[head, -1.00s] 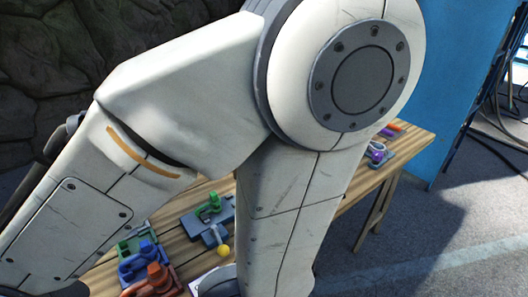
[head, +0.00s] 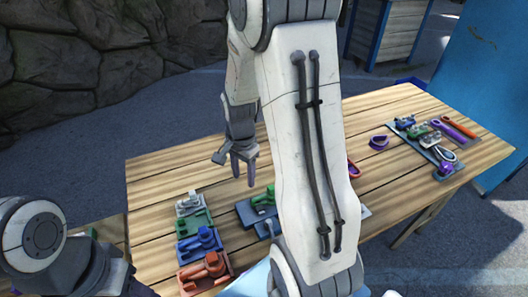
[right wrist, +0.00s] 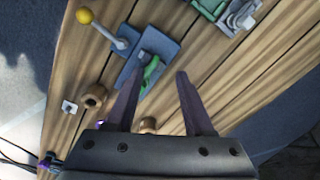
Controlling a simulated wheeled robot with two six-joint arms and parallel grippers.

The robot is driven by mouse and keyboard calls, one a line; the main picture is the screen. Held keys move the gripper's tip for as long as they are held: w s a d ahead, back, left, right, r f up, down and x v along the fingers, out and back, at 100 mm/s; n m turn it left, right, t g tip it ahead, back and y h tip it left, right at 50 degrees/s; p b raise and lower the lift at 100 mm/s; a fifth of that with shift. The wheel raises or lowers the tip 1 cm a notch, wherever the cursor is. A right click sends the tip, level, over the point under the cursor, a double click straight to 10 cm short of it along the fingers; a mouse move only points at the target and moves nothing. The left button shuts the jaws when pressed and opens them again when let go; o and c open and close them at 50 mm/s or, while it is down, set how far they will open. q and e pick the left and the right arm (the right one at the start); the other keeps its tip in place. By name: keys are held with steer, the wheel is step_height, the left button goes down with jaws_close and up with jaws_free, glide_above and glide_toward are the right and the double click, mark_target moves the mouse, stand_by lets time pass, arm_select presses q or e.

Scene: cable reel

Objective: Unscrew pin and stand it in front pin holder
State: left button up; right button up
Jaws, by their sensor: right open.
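A blue-grey fixture (head: 246,213) with an upright green part (head: 265,196) stands mid-table, partly hidden behind my right arm. The right wrist view shows the fixture (right wrist: 160,45), the green part (right wrist: 151,70) and a lever with a yellow ball (right wrist: 84,16). My right gripper (head: 243,184) is open and empty above the table, behind the fixture in the head view. I cannot tell which part is the pin or which is the front pin holder.
Coloured holders, such as a blue one (head: 200,243) and an orange one (head: 203,272), line the table's left side. A grey tray (head: 412,136) with tools lies at right, near a purple ring (head: 379,142). Brown rings (right wrist: 93,95) lie near the fixture. Bare planks lie behind.

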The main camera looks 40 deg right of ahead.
steer(key=d+m, duration=0.2)
steer(key=d, duration=0.1)
steer(key=d+f+m, duration=0.1)
steer(key=d, duration=0.1)
steer(key=s+d+f+m+p, duration=0.1)
steer(key=d+m, duration=0.1)
steer(key=d, duration=0.1)
steer(key=shift+s+d+m, duration=0.1)
steer(key=shift+d+m, duration=0.2)
steer(key=shift+d+f, duration=0.25)
step_height(320, 180, down, 4)
steer(key=b, duration=0.4)
steer(key=shift+f, duration=0.15)
steer(key=shift+r+p, duration=0.35)
steer(key=shift+s+m, duration=0.1)
steer(key=shift+m, duration=1.7)
steer(key=m, duration=1)
arm_select(q)
steer(key=shift+d+f, duration=0.1)
steer(key=shift+f, duration=0.65)
arm_select(e)
steer(key=m, duration=0.4)
steer(key=shift+m, duration=0.4)
